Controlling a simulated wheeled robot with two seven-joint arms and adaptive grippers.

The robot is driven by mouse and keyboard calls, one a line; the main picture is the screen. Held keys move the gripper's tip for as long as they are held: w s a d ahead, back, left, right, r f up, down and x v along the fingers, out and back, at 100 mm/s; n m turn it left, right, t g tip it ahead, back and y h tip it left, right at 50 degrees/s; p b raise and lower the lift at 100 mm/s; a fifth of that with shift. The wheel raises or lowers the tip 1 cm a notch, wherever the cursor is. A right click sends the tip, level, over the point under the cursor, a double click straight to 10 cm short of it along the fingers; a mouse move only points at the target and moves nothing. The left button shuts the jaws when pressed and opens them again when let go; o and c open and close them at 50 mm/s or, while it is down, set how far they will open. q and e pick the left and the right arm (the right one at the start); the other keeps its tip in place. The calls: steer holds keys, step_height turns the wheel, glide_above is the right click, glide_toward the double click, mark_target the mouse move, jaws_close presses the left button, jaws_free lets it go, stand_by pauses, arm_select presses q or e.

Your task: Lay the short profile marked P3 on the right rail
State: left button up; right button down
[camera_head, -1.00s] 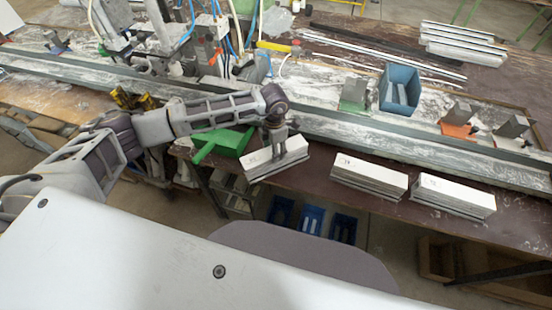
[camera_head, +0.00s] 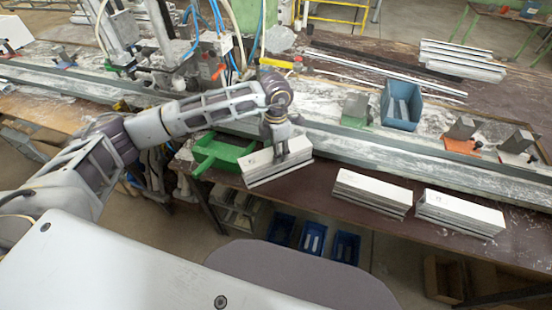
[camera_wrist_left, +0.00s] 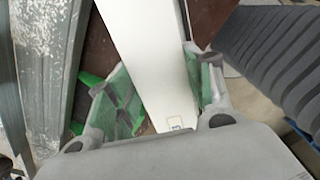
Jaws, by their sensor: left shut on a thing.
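My left gripper (camera_head: 277,145) is shut on a short white profile (camera_head: 290,163), near the bench's front edge. In the left wrist view, the profile (camera_wrist_left: 155,65) runs between the two green-padded fingers (camera_wrist_left: 165,95). A small mark shows on its near end, but I cannot read it for certain. I cannot tell whether the profile touches the bench. The right rail (camera_head: 410,158) is the long grey channel running along the bench, behind the profiles. My right gripper is not in view.
Two more short profiles lie to the right, one in the middle (camera_head: 372,190) and one farther right (camera_head: 460,211). A green tray-like object (camera_head: 215,152) is left of the gripper. A blue bin (camera_head: 401,98) and clamp blocks with green and orange bases stand behind the rail.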

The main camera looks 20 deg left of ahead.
arm_select(q)
steer(key=shift+r, duration=1.2)
